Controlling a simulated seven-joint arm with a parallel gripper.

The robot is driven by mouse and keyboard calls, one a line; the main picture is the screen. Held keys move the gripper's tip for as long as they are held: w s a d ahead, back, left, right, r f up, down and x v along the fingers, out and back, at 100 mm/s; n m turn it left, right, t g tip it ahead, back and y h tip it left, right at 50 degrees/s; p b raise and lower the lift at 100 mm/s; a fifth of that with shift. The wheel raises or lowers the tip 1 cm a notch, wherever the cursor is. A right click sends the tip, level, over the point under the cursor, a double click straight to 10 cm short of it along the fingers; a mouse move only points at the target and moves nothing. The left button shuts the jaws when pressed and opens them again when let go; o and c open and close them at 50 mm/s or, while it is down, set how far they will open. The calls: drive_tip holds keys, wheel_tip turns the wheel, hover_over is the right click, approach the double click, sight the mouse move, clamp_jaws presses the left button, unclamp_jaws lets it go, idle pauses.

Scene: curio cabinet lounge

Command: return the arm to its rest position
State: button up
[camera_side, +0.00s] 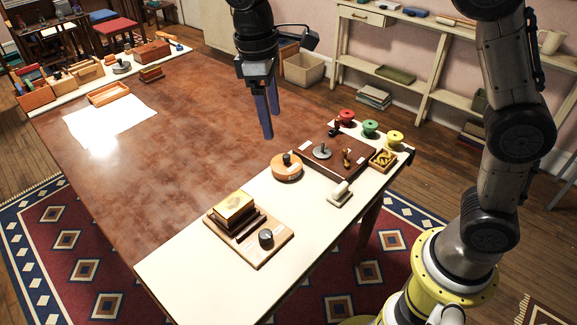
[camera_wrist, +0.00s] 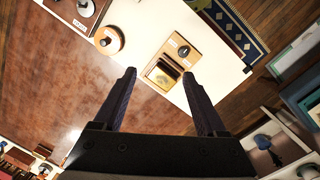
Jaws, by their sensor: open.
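My gripper (camera_side: 266,118) hangs above the brown tabletop (camera_side: 185,125) in the side view, fingers pointing down. Its two dark blue fingers are apart with nothing between them, and they touch nothing that I can see. In the wrist view the gripper (camera_wrist: 165,90) is also open and empty. The wooden board (camera_wrist: 196,44) with a brass-topped block and a dark knob shows beyond the fingertips there. In the side view that board (camera_side: 262,256) lies on the white table strip, to the lower left of my gripper.
On the white strip (camera_side: 185,270) are a round wooden piece with a black knob (camera_side: 286,167), a small white-topped block (camera_side: 340,193), a dark brown board (camera_side: 313,158), a small box (camera_side: 383,160) and red, green and yellow spools (camera_side: 370,128). A wooden tray (camera_side: 109,94) lies far left. The brown tabletop's middle is clear.

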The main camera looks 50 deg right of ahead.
drive_tip(key=s+d+r+m+t+y, duration=0.1)
drive_tip(key=s+d+r+m+t, duration=0.1)
drive_tip(key=s+d+r, duration=0.3)
drive_tip(key=s+d+r+m+t, duration=0.15)
drive_tip(key=s+d, duration=0.25)
drive_tip(key=s, duration=0.4)
drive_tip(key=s+d+f+m+t, duration=0.1)
drive_tip(key=s+f+m+t, duration=0.1)
drive_tip(key=s+f, duration=0.5)
drive_tip(key=s+m, duration=0.1)
drive_tip(key=s, duration=0.2)
drive_tip(key=shift+d+f+t, duration=0.25)
drive_tip(key=shift+d+t, duration=0.1)
drive_tip(key=shift+d, duration=0.05)
